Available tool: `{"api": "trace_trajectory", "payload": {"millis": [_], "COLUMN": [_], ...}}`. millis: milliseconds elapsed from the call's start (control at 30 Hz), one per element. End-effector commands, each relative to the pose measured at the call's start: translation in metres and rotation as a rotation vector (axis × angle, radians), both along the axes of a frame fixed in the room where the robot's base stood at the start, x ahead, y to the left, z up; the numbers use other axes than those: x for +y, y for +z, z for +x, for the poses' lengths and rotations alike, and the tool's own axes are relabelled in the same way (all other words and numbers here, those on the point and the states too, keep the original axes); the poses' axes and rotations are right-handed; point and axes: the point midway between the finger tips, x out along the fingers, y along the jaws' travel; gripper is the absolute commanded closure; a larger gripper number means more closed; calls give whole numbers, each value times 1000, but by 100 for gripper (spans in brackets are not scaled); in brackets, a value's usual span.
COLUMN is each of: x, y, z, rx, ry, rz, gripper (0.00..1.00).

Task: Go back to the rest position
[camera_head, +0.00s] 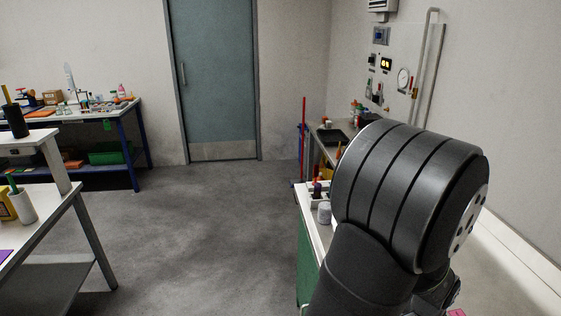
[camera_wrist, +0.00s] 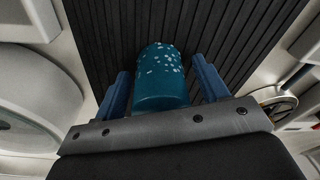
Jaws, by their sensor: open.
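My gripper (camera_wrist: 160,68) shows in the wrist view, with its two blue fingers spread apart. A teal cylinder with pale speckles (camera_wrist: 160,85) stands out between the fingers, and gaps show on both sides of it. Its lower end is hidden behind the gripper's grey front edge. I cannot tell what it rests on. In the head view, a large dark link of my arm fills the right side and hides most of the bench behind it. The gripper's fingers do not show there.
A dark ribbed panel (camera_wrist: 100,30) lies beyond the fingers. A round grey form (camera_wrist: 30,100) is at left, a wheel-like part (camera_wrist: 275,103) at right. In the head view, a white table (camera_head: 55,215) stands at left, a blue-framed bench (camera_head: 128,130) behind it. Floor (camera_head: 190,230) is clear between.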

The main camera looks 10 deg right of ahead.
Motion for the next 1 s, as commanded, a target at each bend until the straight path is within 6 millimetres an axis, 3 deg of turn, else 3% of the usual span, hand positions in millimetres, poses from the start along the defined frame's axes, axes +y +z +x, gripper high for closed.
{"api": "trace_trajectory", "payload": {"millis": [100,267,633,800,933,1000], "x": [-1,0,0,0,-2,-7], "y": [23,45,49,49,52,58], "z": [0,0,-9,-9,-3,11], "rx": [-3,-2,0,0,-5,-19], "ry": [-1,-1,0,0,-4,-15], "rz": [-5,-2,0,0,-9,-29], "gripper": [33,33,33,2,0,0]}}
